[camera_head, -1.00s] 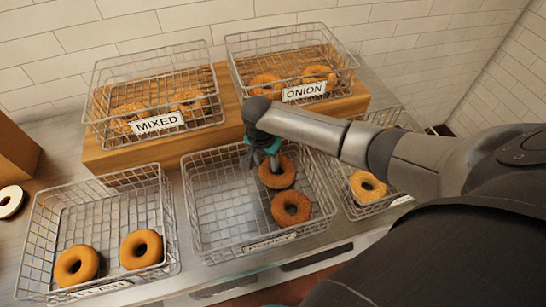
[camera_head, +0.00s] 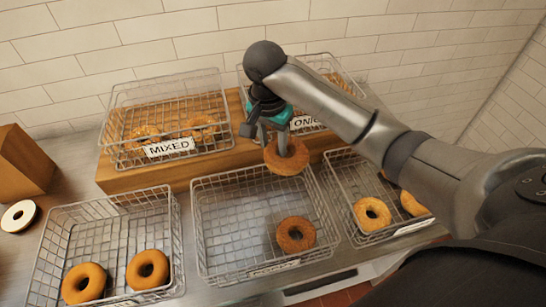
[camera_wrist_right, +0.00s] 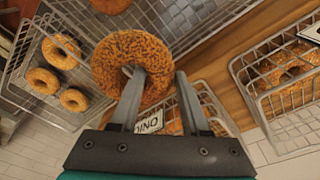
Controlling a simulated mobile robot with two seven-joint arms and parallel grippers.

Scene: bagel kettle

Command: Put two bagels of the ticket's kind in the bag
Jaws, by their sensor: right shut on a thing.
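My right gripper (camera_head: 274,138) is shut on a brown seeded bagel (camera_head: 287,160) and holds it above the back part of the front middle basket. In the right wrist view one finger passes through the hole of the bagel (camera_wrist_right: 108,72) and the other is outside its ring. One similar bagel (camera_head: 295,234) lies in the front middle basket (camera_head: 199,232), whose label is too blurred to read surely. My left gripper is not in view. I see no ticket, and no clearly recognisable bag.
Wire baskets marked MIXED (camera_head: 113,121) and ONION (camera_head: 318,122) stand on a wooden riser (camera_head: 125,178). Plain bagels (camera_head: 147,269) lie front left, pale seeded bagels (camera_head: 371,213) front right. A brown box-like thing (camera_head: 22,165) and a pale ring (camera_head: 18,215) are at far left.

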